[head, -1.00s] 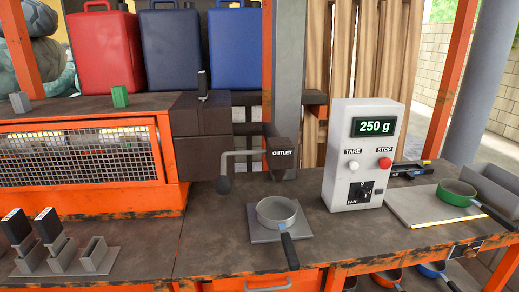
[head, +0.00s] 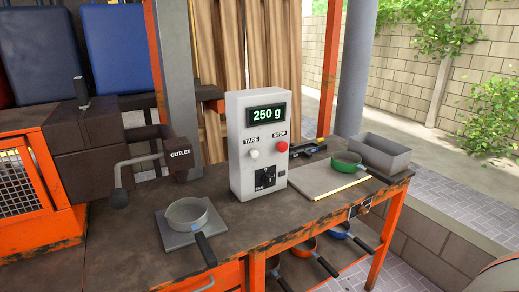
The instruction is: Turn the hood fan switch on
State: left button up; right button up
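The fan switch (head: 266,178) is a black rotary-style switch on a dark plate, low on the front of a light grey control box (head: 240,155). A small label beside it reads FAN. The box stands upright on the workbench and its green display (head: 267,114) reads 250 g. A white TARE button (head: 253,154) and a red STOP button (head: 282,147) sit above the switch. Neither of my grippers is in view.
A grey pan (head: 187,213) rests on a scale plate (head: 178,239) left of the box, near the OUTLET machine (head: 176,157). A green pan (head: 346,159) lies on a board (head: 312,184) at the right, by a grey bin (head: 387,153). More pans hang or sit below the bench.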

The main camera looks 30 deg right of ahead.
aim_at(267, 178)
jog(key=z, duration=0.9)
